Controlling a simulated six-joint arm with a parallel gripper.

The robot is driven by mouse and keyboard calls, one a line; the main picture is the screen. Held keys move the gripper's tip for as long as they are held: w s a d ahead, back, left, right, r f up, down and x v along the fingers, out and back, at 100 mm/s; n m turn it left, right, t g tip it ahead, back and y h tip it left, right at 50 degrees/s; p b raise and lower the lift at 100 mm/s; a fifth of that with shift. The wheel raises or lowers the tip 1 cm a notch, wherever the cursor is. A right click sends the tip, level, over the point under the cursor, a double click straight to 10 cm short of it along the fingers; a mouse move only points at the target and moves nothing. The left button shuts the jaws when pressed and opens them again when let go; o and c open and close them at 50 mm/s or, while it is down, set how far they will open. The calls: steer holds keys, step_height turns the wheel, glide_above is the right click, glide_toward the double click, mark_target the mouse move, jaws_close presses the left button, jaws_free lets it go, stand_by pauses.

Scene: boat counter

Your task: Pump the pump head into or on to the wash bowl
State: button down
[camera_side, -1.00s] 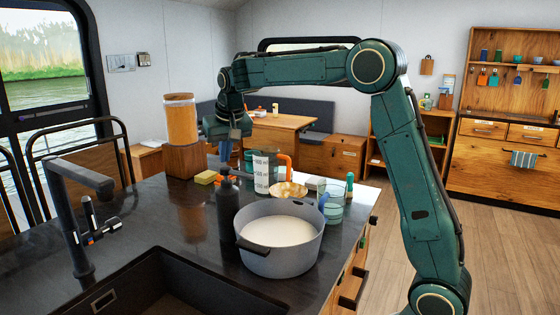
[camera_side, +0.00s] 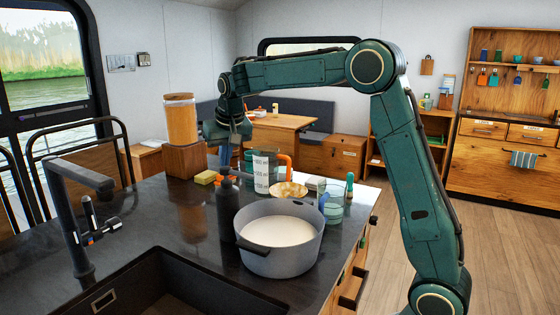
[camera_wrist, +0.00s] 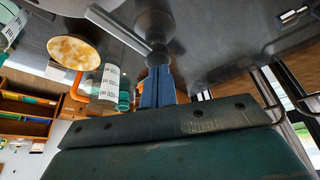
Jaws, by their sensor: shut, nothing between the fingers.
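The dark pump bottle (camera_side: 228,212) stands upright on the counter, left of and close to the wash bowl (camera_side: 256,260), a grey handled pot holding whitish liquid. The pump head (camera_side: 225,171) tops the bottle. In the wrist view, the pump head (camera_wrist: 158,56) lies at my fingertips, and its pale nozzle (camera_wrist: 117,29) reaches to the upper left. My gripper (camera_side: 226,162) points down over the pump head. Its blue fingers are closed together and empty in the wrist view (camera_wrist: 158,72). Whether they touch the head is unclear. The wrist view shows part of the bowl (camera_wrist: 62,6).
A measuring jug (camera_side: 262,166), a shallow tan dish (camera_side: 289,190) and a glass container (camera_side: 334,208) stand behind the bowl. A yellow sponge (camera_side: 206,177) and an amber jar on a wooden block (camera_side: 183,162) are at the back left. The sink (camera_side: 165,288) is in front.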

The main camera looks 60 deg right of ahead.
steer(key=shift+f, duration=0.9)
steer(key=shift+r, duration=1.45)
steer(key=shift+r, duration=0.1)
step_height(320, 180, up, 6)
steer(key=shift+f, duration=0.1)
stand_by(0.7)
